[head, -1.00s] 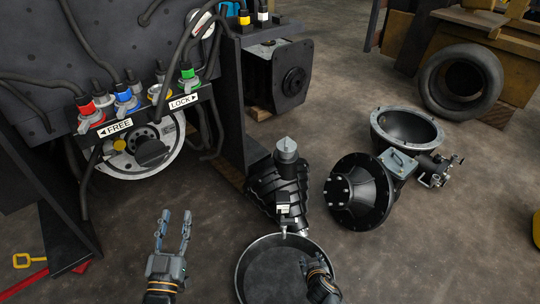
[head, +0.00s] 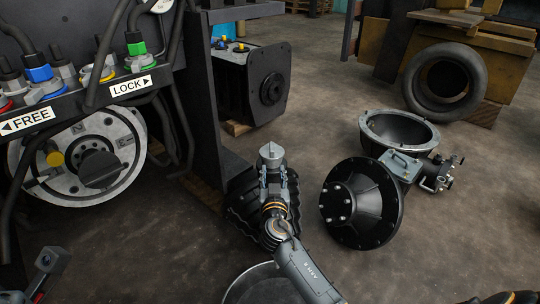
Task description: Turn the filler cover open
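The grey, cylindrical filler cover (head: 271,153) with a small knob on top stands upright above a black ribbed housing (head: 240,200) in the middle of the head view. My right gripper (head: 273,174) reaches up to it from below, its arm coming in from the bottom right. Its two grey fingers stand apart, one on each side at the cover's lower part. Whether they press on it cannot be told. A grey part at the bottom left edge (head: 49,261) looks like my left gripper, mostly cut off. Its opening cannot be told.
A round dark pan (head: 250,289) lies below my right arm. A black flanged cone (head: 358,203) and an open bell housing (head: 398,133) lie to the right. A dark upright plate and a panel with FREE and LOCK labels (head: 132,86) stand left.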

